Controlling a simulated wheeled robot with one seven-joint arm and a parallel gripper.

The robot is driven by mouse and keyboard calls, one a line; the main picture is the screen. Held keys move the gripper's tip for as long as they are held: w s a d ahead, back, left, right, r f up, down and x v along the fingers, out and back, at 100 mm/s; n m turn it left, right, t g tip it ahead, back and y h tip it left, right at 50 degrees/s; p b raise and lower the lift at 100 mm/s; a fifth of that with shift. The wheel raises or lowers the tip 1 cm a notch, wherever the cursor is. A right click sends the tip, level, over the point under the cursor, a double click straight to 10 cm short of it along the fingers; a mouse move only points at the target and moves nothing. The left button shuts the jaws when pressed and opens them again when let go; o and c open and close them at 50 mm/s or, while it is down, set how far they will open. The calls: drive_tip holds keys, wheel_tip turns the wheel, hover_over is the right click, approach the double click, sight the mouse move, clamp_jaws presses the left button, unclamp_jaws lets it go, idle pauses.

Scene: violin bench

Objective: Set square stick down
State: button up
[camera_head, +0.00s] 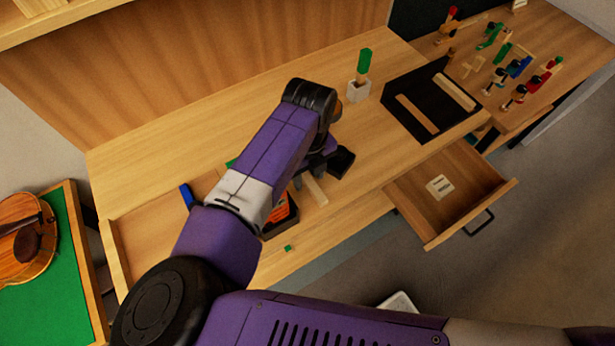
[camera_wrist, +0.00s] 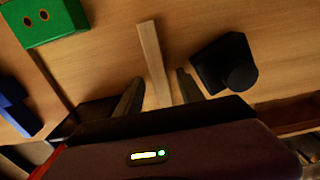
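A pale, square-edged wooden stick (camera_head: 316,192) shows below my gripper (camera_head: 308,178) at the bench's front part. In the wrist view the stick (camera_wrist: 152,55) runs away from between the two dark fingers of my gripper (camera_wrist: 159,78). The fingers stand apart, with a gap visible on each side of the stick, so my gripper looks open around it.
A black block with a round knob (camera_wrist: 225,65) stands close right of the fingers. A green block (camera_wrist: 45,18) and blue piece (camera_wrist: 18,105) lie left. A black mat (camera_head: 436,108) holds two wooden strips. An open drawer (camera_head: 420,178) juts out at the bench front.

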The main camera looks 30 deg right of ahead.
sight(309, 179)
clamp_jaws()
drive_tip(key=shift+r, duration=0.15)
wheel_tip(309, 179, up, 20)
drive_tip(key=b, duration=0.2)
idle(0.3)
